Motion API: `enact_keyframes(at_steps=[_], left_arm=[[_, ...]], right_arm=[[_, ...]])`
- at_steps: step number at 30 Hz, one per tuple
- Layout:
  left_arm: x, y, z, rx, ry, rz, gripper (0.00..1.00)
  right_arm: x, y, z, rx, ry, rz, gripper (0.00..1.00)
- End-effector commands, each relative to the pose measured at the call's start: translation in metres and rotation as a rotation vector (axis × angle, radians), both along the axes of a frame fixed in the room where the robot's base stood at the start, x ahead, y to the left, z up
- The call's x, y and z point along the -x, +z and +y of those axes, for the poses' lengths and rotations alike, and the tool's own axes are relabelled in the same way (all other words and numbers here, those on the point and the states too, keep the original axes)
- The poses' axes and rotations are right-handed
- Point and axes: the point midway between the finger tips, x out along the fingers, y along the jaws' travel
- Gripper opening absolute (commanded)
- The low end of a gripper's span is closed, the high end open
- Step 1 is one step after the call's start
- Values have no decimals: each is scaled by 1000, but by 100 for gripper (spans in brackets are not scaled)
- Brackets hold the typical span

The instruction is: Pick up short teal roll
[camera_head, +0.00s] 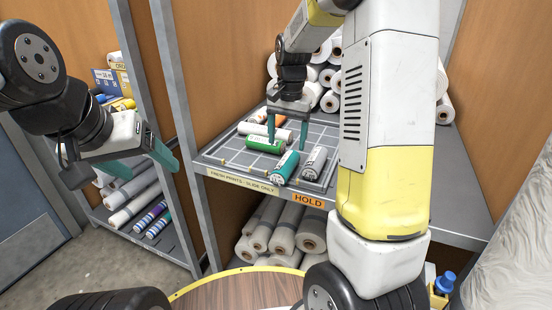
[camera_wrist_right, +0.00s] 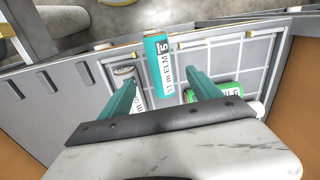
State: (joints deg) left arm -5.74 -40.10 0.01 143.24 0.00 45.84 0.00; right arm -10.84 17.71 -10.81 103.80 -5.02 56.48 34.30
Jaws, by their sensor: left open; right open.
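The short teal roll (camera_head: 284,167) lies at the front edge of the slotted grey tray (camera_head: 237,158), with a white label and dark lettering. It also shows in the right wrist view (camera_wrist_right: 158,65), its near end appearing between the fingers. My right gripper (camera_head: 287,138) is open and empty, pointing down over the tray, behind the teal roll. A green roll (camera_head: 264,145) lies to its left and a grey-white roll (camera_head: 314,162) to its right; both are partly hidden by fingers in the wrist view. My left gripper (camera_head: 148,163) is open and empty, away left of the shelf.
The tray stands on a grey shelf with a "HOLD" label (camera_head: 308,200) on its edge. A pale roll (camera_head: 262,130) lies at the tray's back. White rolls (camera_head: 325,75) are stacked behind. Metal posts (camera_head: 183,120) stand between my left gripper and the tray.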

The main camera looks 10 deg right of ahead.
Motion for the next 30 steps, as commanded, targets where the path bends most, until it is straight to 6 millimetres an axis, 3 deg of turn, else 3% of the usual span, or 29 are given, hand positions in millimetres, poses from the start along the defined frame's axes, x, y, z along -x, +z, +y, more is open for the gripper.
enact_keyframes(at_steps=[6,21,30], left_arm=[[0,0,0,0,0,0,72],[0,0,0,0,0,0,72],[0,0,0,0,0,0,72]], right_arm=[[-17,-27,-1,30,-47,44,73],[-12,-91,-1,30,-49,48,73],[-13,-102,-1,29,-48,43,73]])
